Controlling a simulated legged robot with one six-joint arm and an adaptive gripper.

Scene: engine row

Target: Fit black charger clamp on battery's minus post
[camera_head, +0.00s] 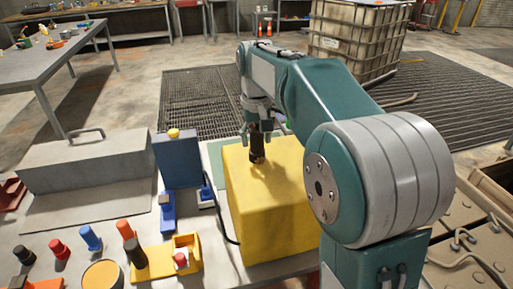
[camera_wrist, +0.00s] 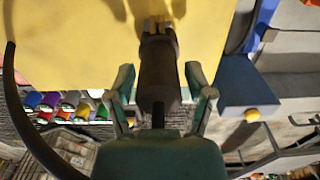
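The black charger clamp (camera_head: 257,149) stands about upright, jaws down, at the top of the big yellow block (camera_head: 265,218), which seems to be the battery. In the wrist view the clamp (camera_wrist: 158,75) points away from me, and a small brass-coloured piece (camera_wrist: 157,23) shows at its jaws. I cannot tell whether this is the post or part of the clamp, nor whether the jaws grip it. My gripper (camera_head: 264,131) is above the block with its fingers spread either side of the clamp. In the wrist view the fingers (camera_wrist: 160,75) appear apart from it.
A blue box (camera_head: 177,162) with a yellow knob stands left of the block. A black cable (camera_head: 227,222) runs along the block's left side. Coloured small parts and a yellow holder (camera_head: 160,263) crowd the front left.

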